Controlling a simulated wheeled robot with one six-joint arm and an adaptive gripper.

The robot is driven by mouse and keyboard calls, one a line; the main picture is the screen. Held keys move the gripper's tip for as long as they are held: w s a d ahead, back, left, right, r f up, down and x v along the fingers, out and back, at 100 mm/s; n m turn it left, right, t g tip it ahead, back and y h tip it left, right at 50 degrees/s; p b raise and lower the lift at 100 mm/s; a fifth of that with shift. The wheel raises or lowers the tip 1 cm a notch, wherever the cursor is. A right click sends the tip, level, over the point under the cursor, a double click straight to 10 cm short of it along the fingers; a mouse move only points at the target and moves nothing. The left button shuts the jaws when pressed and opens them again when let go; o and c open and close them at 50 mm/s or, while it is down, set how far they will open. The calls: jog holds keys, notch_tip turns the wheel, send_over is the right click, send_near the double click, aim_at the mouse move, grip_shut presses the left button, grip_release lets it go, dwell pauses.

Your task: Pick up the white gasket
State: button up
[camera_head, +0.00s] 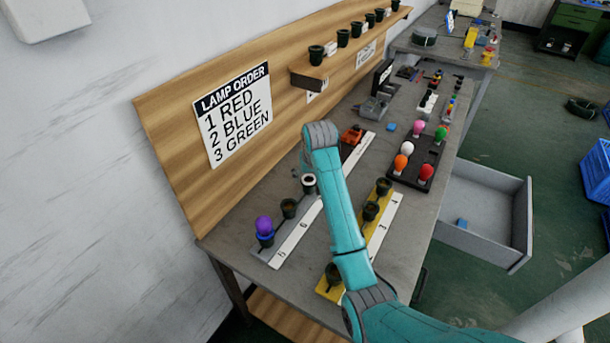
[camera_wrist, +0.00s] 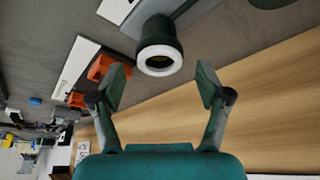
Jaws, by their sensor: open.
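The white gasket (camera_wrist: 160,48) is a white ring on the mouth of a dark green socket (camera_wrist: 163,28) in the wrist view. In the head view the gasket (camera_head: 304,180) tops a socket on the grey strip, left of my arm. My gripper (camera_wrist: 162,83) is open and empty, with one finger on each side below the gasket in the wrist view. The fingertips look apart from the ring. In the head view my arm hides most of the gripper.
A purple bulb (camera_head: 264,225) in a blue ring and another socket (camera_head: 289,208) stand along the grey strip (camera_head: 297,236). An orange object (camera_head: 352,135) is behind. The wooden back panel (camera_head: 180,160) rises close by.

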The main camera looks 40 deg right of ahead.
jog(key=shift+f, duration=0.1)
jog(key=c, duration=0.8)
